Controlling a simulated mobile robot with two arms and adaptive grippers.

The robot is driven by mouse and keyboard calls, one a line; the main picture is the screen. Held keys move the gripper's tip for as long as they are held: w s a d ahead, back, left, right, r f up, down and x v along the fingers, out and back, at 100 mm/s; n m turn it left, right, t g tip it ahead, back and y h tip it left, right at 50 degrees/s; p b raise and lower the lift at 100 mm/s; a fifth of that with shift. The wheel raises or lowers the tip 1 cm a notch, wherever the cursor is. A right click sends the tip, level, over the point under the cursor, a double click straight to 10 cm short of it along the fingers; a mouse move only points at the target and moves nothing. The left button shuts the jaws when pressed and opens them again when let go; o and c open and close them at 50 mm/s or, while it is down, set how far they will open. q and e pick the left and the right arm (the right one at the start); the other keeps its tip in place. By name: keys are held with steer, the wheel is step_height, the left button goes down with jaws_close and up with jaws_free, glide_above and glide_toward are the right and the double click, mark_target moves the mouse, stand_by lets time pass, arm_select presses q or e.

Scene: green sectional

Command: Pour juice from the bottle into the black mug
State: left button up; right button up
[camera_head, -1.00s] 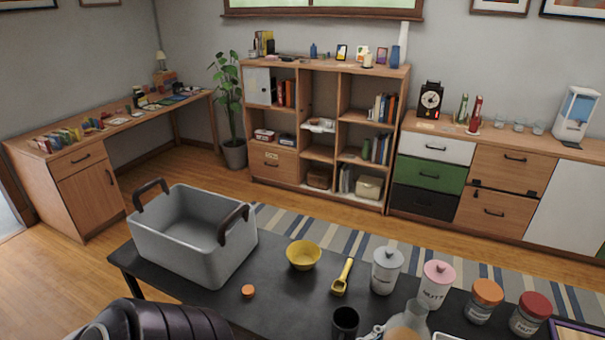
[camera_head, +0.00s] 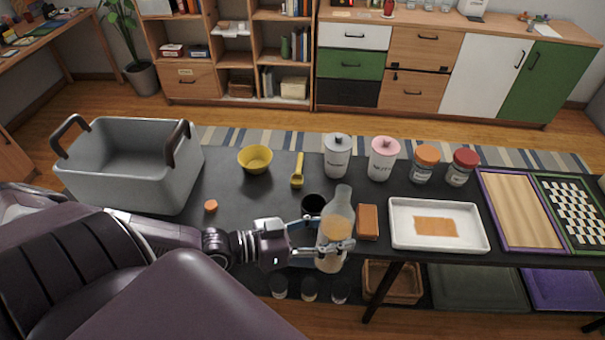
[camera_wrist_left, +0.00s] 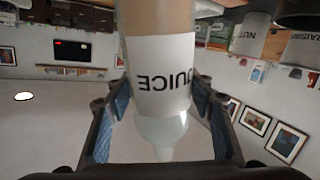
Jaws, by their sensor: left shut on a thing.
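The juice bottle (camera_head: 336,220) is clear with a pale orange filling. My left gripper (camera_head: 335,246) is shut on the bottle's body. In the left wrist view, the bottle (camera_wrist_left: 160,80) with its JUICE label sits between the fingers (camera_wrist_left: 160,115) and appears upside down. The black mug (camera_head: 312,203) is just behind and left of the bottle, its lower part hidden by my gripper and the bottle. My right gripper is not in view.
On the black table (camera_head: 235,200) are a grey bin (camera_head: 130,185), yellow bowl (camera_head: 255,159), yellow scoop (camera_head: 298,171), orange cap (camera_head: 210,206), several jars, a brown block (camera_head: 367,222) and a white tray (camera_head: 405,235). Open table lies left of the mug.

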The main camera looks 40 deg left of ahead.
arm_select(q)
steer(key=w+a+f+g, duration=0.1)
steer(key=a+f, duration=0.1)
steer(key=a, duration=0.3)
steer(key=w+a+f+g, duration=0.1)
steer(key=w+a+f, duration=0.1)
steer(key=a, duration=0.4)
steer(key=shift+n+g, duration=0.4)
steer(key=shift+n, duration=0.1)
steer(key=shift+s+d+f+b, duration=0.1)
steer(key=shift+s+f+b, duration=0.2)
steer(key=shift+f+b, duration=0.5)
steer(key=shift+s+d+f+b, duration=0.1)
steer(key=shift+s+f+b, duration=0.2)
steer(key=shift+f+b, duration=0.5)
steer(key=shift+s+d+f+b, duration=0.1)
steer(key=shift+s+f+b, duration=0.2)
steer(key=shift+f+b, duration=0.45)
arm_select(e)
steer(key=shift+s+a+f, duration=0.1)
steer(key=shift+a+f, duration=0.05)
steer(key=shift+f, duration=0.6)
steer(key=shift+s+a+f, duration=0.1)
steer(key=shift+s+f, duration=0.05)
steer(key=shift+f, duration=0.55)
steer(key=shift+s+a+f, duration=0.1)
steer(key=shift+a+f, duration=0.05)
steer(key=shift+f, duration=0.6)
